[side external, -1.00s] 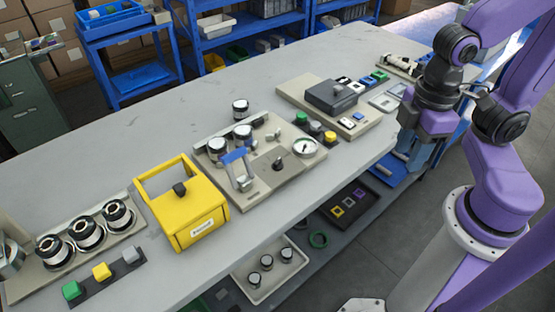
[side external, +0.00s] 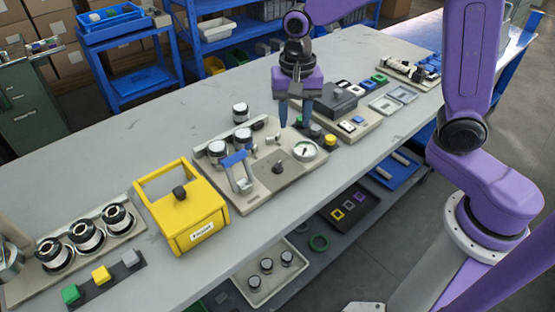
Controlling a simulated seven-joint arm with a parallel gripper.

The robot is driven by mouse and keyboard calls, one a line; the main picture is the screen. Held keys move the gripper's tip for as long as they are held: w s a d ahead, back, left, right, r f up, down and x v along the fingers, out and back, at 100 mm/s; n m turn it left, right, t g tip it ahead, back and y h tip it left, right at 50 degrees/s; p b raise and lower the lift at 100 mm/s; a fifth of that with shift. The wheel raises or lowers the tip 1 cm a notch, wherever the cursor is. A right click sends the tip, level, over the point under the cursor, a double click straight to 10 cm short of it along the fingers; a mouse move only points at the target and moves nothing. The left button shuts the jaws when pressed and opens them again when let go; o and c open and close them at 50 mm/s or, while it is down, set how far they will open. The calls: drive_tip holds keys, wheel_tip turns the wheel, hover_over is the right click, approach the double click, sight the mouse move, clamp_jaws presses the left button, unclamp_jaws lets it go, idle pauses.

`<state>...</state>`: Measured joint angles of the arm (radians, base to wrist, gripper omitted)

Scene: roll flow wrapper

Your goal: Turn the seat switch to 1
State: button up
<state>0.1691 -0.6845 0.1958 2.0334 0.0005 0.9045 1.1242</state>
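A small dark knob (side external: 278,167) stands on the beige plate (side external: 259,197), beside a round white-faced gauge (side external: 305,150). It may be the seat switch, but its markings are too small to read. The yellow box (side external: 197,218) to the left also carries a dark knob (side external: 180,193) on top; I cannot tell its setting. My gripper (side external: 295,122) points down over the far right part of the beige plate, behind the gauge in the picture. Its two blue fingers are apart, with nothing visible between them.
On the beige plate are dark-and-white rollers (side external: 217,152) and a clamp with a blue handle (side external: 236,160). A strip of green, dark and yellow buttons (side external: 316,130) and a dark grey box (side external: 331,97) lie to the right. The table's back left (side external: 120,155) is clear.

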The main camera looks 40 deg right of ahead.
sight(278, 164)
drive_tip(key=w+d+f+m, duration=0.1)
drive_tip(key=w+f+m, duration=0.2)
drive_tip(key=w+m, duration=0.4)
wheel_tip(278, 164, down, 17)
drive_tip(key=shift+d+r, duration=0.15)
drive_tip(key=shift+r, duration=0.05)
idle(0.5)
clamp_jaws()
